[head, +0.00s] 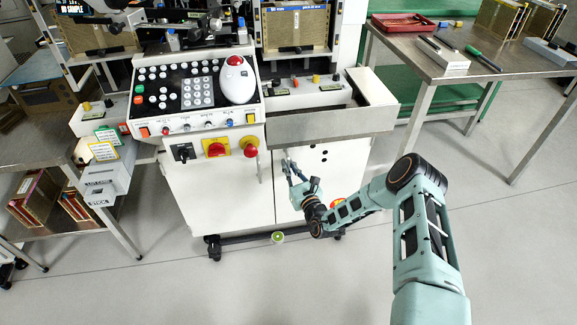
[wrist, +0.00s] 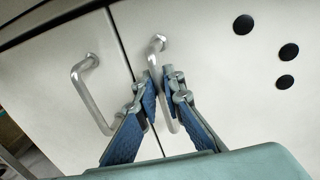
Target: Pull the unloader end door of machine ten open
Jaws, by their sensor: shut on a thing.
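The machine's white lower cabinet has two doors side by side, a left door (head: 212,192) and a right door (head: 333,160). In the wrist view each has a curved metal bar handle near the seam: the left handle (wrist: 86,95) stands free. The right handle (wrist: 157,46) runs down between the blue-padded fingers of my gripper (wrist: 161,84), which are shut on it; its lower part is partly hidden by them. In the head view my gripper (head: 289,168) is at the right door's upper left edge. Both doors look shut. I cannot read a machine number.
Side tables stand left (head: 25,128) and right (head: 440,60). A black wheeled base frame (head: 250,238) lies under the cabinet. The grey floor in front is clear.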

